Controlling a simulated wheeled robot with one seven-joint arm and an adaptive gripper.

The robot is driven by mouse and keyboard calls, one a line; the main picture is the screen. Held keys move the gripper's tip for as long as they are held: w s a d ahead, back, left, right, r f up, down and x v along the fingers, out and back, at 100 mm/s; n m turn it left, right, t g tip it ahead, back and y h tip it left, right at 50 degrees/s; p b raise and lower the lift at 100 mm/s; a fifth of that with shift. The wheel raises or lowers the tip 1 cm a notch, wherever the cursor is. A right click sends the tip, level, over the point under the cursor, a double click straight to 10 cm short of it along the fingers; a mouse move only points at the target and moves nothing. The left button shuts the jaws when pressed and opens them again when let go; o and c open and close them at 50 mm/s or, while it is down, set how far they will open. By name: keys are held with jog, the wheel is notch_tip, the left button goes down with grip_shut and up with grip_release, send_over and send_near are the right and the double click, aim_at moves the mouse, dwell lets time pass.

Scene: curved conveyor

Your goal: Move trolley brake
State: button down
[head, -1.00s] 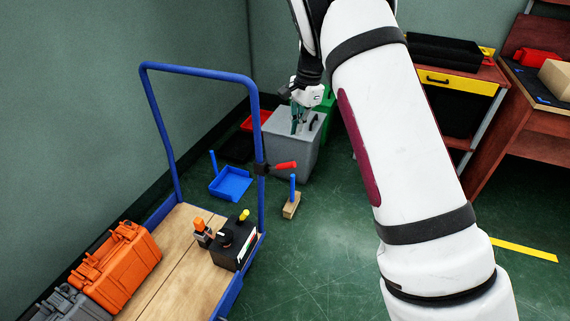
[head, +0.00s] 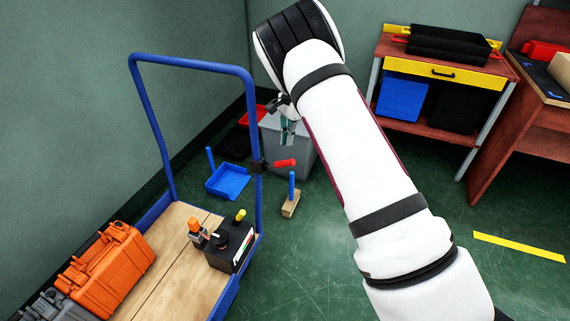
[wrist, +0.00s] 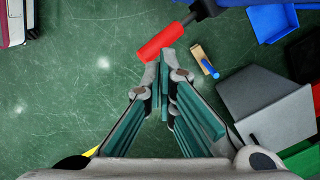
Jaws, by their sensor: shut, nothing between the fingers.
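The trolley has a blue tubular handle frame (head: 194,67) and a wooden deck (head: 158,262). Its brake lever has a red grip (head: 285,163) that sticks out to the right from a black clamp (head: 257,167) on the right post. In the wrist view the red grip (wrist: 160,42) lies just beyond my fingertips, with the dark clamp at the top. My gripper (head: 287,132) is above and close to the red grip in the head view. Its fingers (wrist: 164,75) are shut with nothing between them. I cannot tell whether a fingertip touches the grip.
An orange case (head: 105,270) and a black box (head: 232,245) stand on the deck. A blue dustpan (head: 228,181), a wooden brush (head: 291,204) and a grey bin (head: 304,155) are on the floor nearby.

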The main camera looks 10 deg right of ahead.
aim_at(287, 165)
jog(key=shift+s+a+f+b, duration=0.1)
jog(key=shift+a+f+b, duration=0.1)
jog(key=shift+f+b, duration=1.1)
jog(key=shift+s+a+f+b, duration=0.15)
jog(key=shift+f+b, duration=0.35)
jog(key=shift+f, duration=1.6)
jog(key=shift+w, duration=0.1)
jog(key=shift+f+b, duration=1.05)
jog(key=shift+f, duration=1.15)
jog(key=d, duration=0.2)
jog(key=w+r, duration=0.1)
jog(key=shift+d, duration=0.4)
jog(key=shift+r, duration=0.1)
